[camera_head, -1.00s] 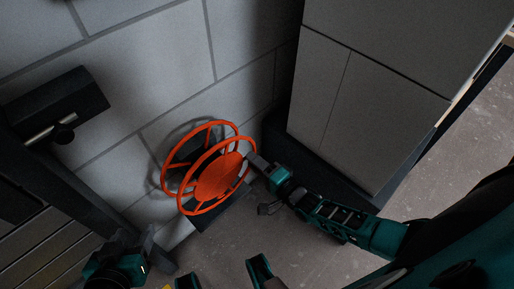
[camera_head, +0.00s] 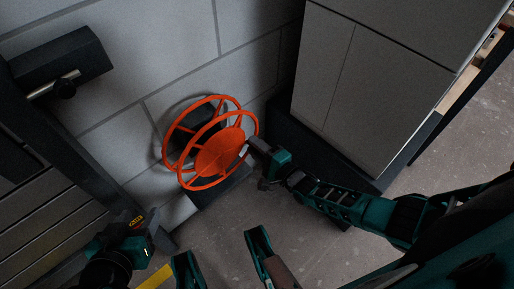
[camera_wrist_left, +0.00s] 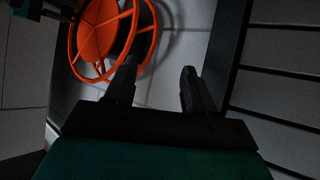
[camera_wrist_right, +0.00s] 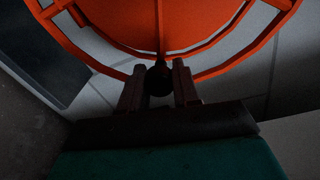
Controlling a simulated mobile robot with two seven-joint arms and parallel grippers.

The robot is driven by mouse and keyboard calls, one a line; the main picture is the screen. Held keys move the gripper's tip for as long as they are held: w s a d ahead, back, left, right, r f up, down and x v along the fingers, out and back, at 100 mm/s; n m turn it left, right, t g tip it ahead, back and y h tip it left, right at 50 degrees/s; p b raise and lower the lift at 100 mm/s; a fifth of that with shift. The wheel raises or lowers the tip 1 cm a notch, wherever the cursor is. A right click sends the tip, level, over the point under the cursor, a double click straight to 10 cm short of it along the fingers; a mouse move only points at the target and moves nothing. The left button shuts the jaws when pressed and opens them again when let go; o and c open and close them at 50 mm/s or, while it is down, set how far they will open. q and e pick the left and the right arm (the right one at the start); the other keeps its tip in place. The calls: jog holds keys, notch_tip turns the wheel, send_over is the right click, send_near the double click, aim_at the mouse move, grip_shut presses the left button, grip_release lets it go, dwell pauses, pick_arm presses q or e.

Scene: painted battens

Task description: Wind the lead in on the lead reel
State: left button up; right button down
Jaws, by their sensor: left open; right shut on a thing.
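The orange lead reel (camera_head: 215,152) stands against the grey block wall, low near the floor, on a dark mount. It also shows in the left wrist view (camera_wrist_left: 95,32) and fills the top of the right wrist view (camera_wrist_right: 165,22). My right gripper (camera_head: 247,149) is at the reel's right side. In the right wrist view its fingers (camera_wrist_right: 160,88) are shut on a dark round knob (camera_wrist_right: 159,79) on the reel's face. My left gripper (camera_wrist_left: 158,75) is open and empty, short of the reel. I cannot make out a lead wound on the reel.
A grey cabinet (camera_head: 372,85) stands right of the reel, close to my right arm. A dark box with a handle (camera_head: 62,68) is on the wall at upper left. A dark slatted unit (camera_head: 45,245) fills the lower left. Bare floor (camera_head: 215,232) shows below the reel.

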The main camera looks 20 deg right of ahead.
jog(key=shift+s+f, duration=0.1)
jog(key=c, duration=1.1)
grip_release()
pick_arm(q)
jog(key=shift+s+a+r+p, duration=0.3)
jog(key=shift+a+p, duration=0.1)
jog(key=shift+p, duration=0.65)
pick_arm(e)
jog(key=v, duration=0.7)
jog(key=shift+s, duration=0.2)
pick_arm(q)
jog(key=shift+w+r, duration=0.1)
jog(key=shift+r, duration=0.05)
pick_arm(e)
jog(key=shift+d, duration=0.1)
